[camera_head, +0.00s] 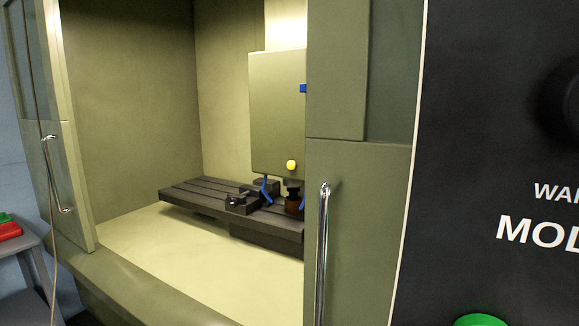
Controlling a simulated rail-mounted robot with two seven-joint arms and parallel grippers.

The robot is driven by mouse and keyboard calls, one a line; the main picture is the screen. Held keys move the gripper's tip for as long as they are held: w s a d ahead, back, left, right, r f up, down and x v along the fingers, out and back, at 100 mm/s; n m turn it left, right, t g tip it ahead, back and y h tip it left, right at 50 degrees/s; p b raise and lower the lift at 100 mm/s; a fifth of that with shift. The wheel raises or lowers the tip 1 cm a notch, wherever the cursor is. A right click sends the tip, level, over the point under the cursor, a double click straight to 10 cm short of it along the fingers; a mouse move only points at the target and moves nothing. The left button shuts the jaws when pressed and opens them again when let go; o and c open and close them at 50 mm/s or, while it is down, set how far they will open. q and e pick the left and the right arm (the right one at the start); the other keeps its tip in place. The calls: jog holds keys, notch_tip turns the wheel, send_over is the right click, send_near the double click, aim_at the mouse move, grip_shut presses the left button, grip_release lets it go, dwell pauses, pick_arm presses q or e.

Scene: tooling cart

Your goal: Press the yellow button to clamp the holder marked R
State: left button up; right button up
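A round yellow button (291,165) sits near the bottom of an upright olive panel (275,110) inside the machine enclosure. Below it, a dark brown and black holder-like part (293,199) stands over the slotted table, partly cut off by the door edge. No mark R is readable in the view. Neither of my grippers is in view.
The dark slotted table (190,197) carries a vise-like block (240,203). The right door (355,240) with its chrome handle (323,250) covers the right of the interior. A black control panel (490,130) fills the right side. The pale enclosure floor in front is clear.

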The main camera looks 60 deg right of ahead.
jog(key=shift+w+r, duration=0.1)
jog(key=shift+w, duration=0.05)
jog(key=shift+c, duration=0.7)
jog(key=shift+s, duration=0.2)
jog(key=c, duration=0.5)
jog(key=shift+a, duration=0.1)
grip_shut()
